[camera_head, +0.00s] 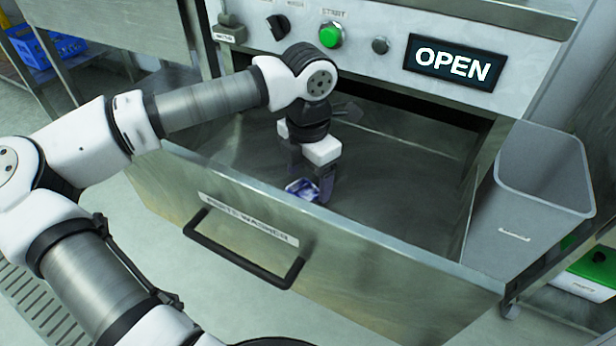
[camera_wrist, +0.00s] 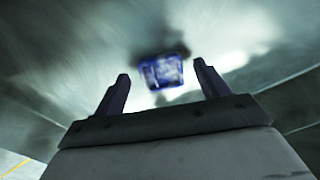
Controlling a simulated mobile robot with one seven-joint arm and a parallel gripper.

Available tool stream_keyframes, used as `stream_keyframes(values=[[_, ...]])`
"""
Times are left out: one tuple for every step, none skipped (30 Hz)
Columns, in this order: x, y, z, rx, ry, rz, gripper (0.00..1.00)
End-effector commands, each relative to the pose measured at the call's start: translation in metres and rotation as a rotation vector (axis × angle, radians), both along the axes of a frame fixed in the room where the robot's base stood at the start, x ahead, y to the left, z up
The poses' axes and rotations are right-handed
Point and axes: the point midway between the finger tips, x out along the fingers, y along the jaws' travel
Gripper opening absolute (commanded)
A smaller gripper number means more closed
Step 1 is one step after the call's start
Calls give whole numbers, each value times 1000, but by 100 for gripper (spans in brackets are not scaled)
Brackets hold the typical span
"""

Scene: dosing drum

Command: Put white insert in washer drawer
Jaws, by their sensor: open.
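The washer drawer (camera_head: 390,262) is pulled out, with a black handle on its front and a bare metal floor inside. A small blue-and-white piece (camera_head: 301,188) is in the drawer, near the inside of its front wall. It looks like the insert, though it shows blue as well as white. My gripper (camera_head: 312,188) points down inside the drawer, right by this piece, with its fingers apart. In the wrist view, the piece (camera_wrist: 162,71) appears blurred, in the gap between the two open fingertips, apart from both. Whether it rests on the floor I cannot tell.
The washer panel above has a green button (camera_head: 330,35), a knob and an OPEN display (camera_head: 454,63). A grey bin (camera_head: 530,190) stands close to the drawer's right side. A blue crate (camera_head: 35,48) sits at the far left. Most of the drawer's right half is clear.

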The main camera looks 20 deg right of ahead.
Motion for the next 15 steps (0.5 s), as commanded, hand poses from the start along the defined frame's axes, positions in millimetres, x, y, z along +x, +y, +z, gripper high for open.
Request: stream_keyframes(values=[[1,0,14,1,-3,1,74],[0,0,21,2,-2,1,74],[1,0,30,2,-4,1,74],[1,0,37,1,-3,2,74],[1,0,44,0,-3,2,74],[1,0,53,2,-4,2,74],[1,1,59,2,-2,2,74],[1,1,65,2,-2,3,74],[1,0,73,1,-3,3,74],[1,0,78,1,-2,2,74],[0,0,83,2,-1,2,74],[1,1,89,2,-2,1,74],[1,1,93,2,-1,1,74],[1,1,96,2,-1,1,74],[0,1,99,1,-1,1,74]])
